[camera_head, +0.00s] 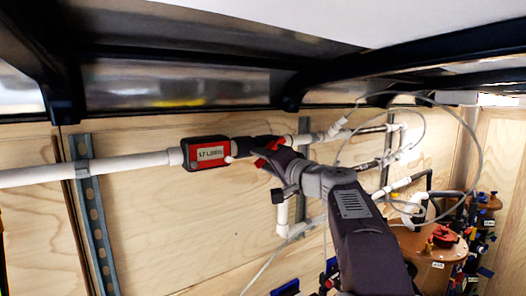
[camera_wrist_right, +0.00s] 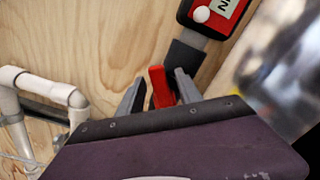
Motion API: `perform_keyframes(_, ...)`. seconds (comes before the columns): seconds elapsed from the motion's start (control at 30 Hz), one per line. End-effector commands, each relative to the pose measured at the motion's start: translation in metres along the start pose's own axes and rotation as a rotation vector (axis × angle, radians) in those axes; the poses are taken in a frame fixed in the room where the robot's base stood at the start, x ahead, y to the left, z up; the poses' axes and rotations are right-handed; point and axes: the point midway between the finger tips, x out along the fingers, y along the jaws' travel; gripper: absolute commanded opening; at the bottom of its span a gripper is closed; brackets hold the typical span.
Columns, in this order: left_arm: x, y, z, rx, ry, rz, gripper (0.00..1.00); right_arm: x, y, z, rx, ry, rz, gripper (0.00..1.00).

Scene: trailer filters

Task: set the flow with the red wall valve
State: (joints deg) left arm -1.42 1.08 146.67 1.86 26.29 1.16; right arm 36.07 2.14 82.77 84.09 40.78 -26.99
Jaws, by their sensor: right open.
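The red wall valve (camera_wrist_right: 160,88) shows in the right wrist view as a red lever. It sits between the two grey fingers of my right gripper (camera_wrist_right: 159,78), which is open around it. I cannot tell whether either finger touches the lever. In the head view my right gripper (camera_head: 270,158) is at the pipe, just right of the flow meter (camera_head: 208,153), and mostly hides the valve. The meter is a red and black box with a white display; its digits are too small to read surely. It also shows at the top of the right wrist view (camera_wrist_right: 210,15). My left gripper is out of view.
A white pipe (camera_head: 100,167) runs along the plywood wall (camera_head: 150,230) into the meter. A metal strut (camera_head: 95,215) stands at left. White pipes and a loose grey hose (camera_head: 482,130) are at right, above a brown round-topped stand (camera_head: 425,245). Dark beams cross overhead.

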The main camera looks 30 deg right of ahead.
Motion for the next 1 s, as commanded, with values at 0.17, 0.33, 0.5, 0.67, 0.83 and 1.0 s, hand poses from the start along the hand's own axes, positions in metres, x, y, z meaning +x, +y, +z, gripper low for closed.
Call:
perform_keyframes(0.17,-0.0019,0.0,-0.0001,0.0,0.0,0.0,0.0,0.0046,0.0003,0.001,-0.002,-0.001,0.0,0.42)
perform_keyframes(0.33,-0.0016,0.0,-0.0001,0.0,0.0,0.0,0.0,0.0042,0.0005,0.001,-0.002,-0.001,0.0,0.28)
perform_keyframes(0.5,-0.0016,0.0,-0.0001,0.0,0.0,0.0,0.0,0.0041,0.0004,0.0009,-0.002,-0.001,0.0,0.0)
perform_keyframes(0.67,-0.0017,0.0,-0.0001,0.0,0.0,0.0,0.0,0.004,0.0003,0.0008,-0.002,-0.001,0.0,0.0)
perform_keyframes(0.83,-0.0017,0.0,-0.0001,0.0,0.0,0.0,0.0,0.004,0.0003,0.0007,-0.001,-0.001,0.0,0.0)
perform_keyframes(1.0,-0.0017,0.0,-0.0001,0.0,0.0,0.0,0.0,0.004,0.0002,0.0007,-0.001,0.0,0.0,0.0)
